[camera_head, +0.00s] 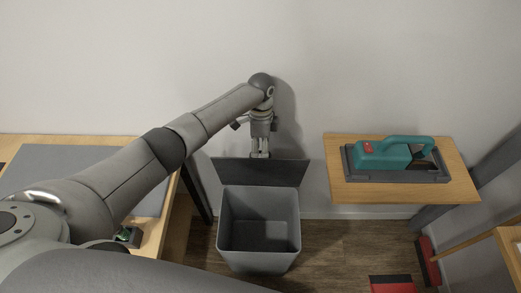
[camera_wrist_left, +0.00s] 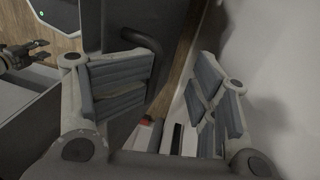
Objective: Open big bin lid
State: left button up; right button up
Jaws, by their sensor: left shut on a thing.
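The big grey bin (camera_head: 259,260) stands on the floor against the wall in the head view, and I can see down into its empty inside. Its dark lid (camera_head: 262,173) stands tilted up at the bin's back edge, near the wall. My left gripper (camera_head: 260,154) is at the lid's upper edge, shut on it. In the left wrist view its two padded fingers (camera_wrist_left: 172,92) stand apart, and the grip on the lid is not clearly visible there. My right gripper (camera_wrist_left: 42,50) shows small at the left of that view, open and apart from the lid.
A wooden wall shelf (camera_head: 395,192) with a teal tool (camera_head: 392,153) in a grey tray is right of the bin. A wooden table with a grey top (camera_head: 60,160) is at the left. Red and black items (camera_head: 392,283) lie on the floor at the lower right.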

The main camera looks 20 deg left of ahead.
pick_arm(q)
jog(key=shift+w+a, duration=0.2)
jog(key=shift+a, duration=0.05)
jog(key=shift+r, duration=0.35)
jog(key=shift+c, duration=0.4)
jog(key=r, duration=0.9)
jog(key=shift+s+d+r, duration=0.15)
jog(key=shift+d, duration=0.05)
